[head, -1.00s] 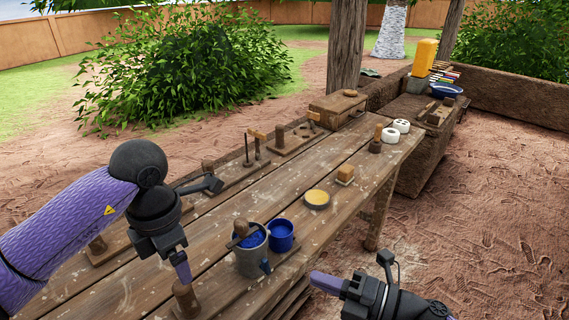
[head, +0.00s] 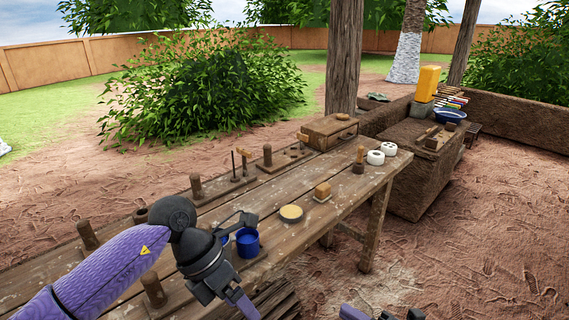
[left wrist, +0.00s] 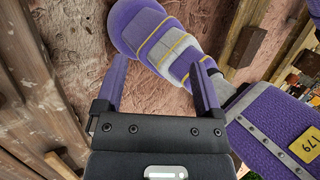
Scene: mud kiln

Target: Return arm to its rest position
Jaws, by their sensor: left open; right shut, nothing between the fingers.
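My left arm (head: 95,275) comes in from the left above the workbench, bent down at the wrist. My left gripper (head: 240,303) hangs low over the bench's front edge. In the left wrist view, my left gripper (left wrist: 160,62) is open, with nothing between its two purple fingers. Part of my own purple body shows beyond them. My right gripper (head: 365,315) is shut and empty at the bottom edge of the head view, right of the bench; most of it is cut off.
My left wrist partly hides the mug. Bare ground (head: 450,250) is open to the right.

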